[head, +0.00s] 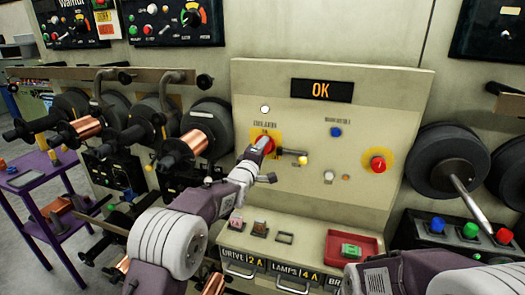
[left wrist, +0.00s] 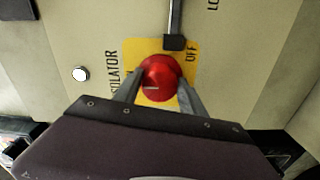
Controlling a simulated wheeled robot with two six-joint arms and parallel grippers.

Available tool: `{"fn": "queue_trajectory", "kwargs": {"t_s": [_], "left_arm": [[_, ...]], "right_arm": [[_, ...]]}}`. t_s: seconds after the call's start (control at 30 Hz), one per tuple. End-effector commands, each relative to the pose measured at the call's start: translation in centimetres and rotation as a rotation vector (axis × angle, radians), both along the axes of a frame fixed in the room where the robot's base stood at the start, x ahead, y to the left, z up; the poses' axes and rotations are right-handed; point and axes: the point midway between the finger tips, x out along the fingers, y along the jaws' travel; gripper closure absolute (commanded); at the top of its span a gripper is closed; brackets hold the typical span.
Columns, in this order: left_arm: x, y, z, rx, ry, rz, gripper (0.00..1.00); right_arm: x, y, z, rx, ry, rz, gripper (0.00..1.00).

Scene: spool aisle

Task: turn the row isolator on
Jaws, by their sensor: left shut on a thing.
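The row isolator is a red rotary knob (head: 263,142) on a yellow plate, on the beige panel under the lit OK display (head: 321,90). My left gripper (head: 259,154) is at the knob. In the left wrist view its two fingers stand on either side of the red knob (left wrist: 162,74), shut on it. The yellow plate (left wrist: 132,50) shows the word OFF at its right and part of the word ISOLATOR beside it. A dark-ended bar (left wrist: 174,40) reaches the plate's edge. My right gripper is out of view; only part of that arm shows at lower right.
A yellow-tipped lever (head: 302,160) sits just right of the isolator. A second red knob (head: 378,164) is farther right. A red tray (head: 369,246) holds a green block on the ledge below. Copper spools (head: 195,141) stick out at left, a dark spool (head: 446,160) at right.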

Motion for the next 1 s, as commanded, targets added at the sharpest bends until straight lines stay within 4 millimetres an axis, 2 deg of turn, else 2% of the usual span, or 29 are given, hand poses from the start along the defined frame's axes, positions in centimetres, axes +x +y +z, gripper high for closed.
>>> {"fn": "queue_trajectory", "kwargs": {"t_s": [0.03, 0.1, 0.47, 0.57, 0.9, 1.0], "left_arm": [[0.0, 0.0, 0.0, -0.004, 0.002, 0.001, 0.46], [0.0, 0.0, 0.0, -0.003, 0.002, 0.001, 0.30], [-0.3, 0.1, -0.1, -0.001, 0.001, 0.000, 0.30], [-1.4, 0.5, -0.2, -0.001, 0.001, 0.001, 0.30], [-7.3, 2.4, -0.2, -0.001, 0.000, 0.001, 0.30], [-8.3, 2.8, -0.1, -0.001, 0.000, 0.001, 0.30]], "right_arm": [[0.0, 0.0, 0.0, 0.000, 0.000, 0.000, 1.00], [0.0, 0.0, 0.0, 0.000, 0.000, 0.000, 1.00], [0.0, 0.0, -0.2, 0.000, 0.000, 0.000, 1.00], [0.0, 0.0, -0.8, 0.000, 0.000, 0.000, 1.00], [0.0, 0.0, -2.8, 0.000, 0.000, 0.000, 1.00], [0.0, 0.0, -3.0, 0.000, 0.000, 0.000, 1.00]]}}
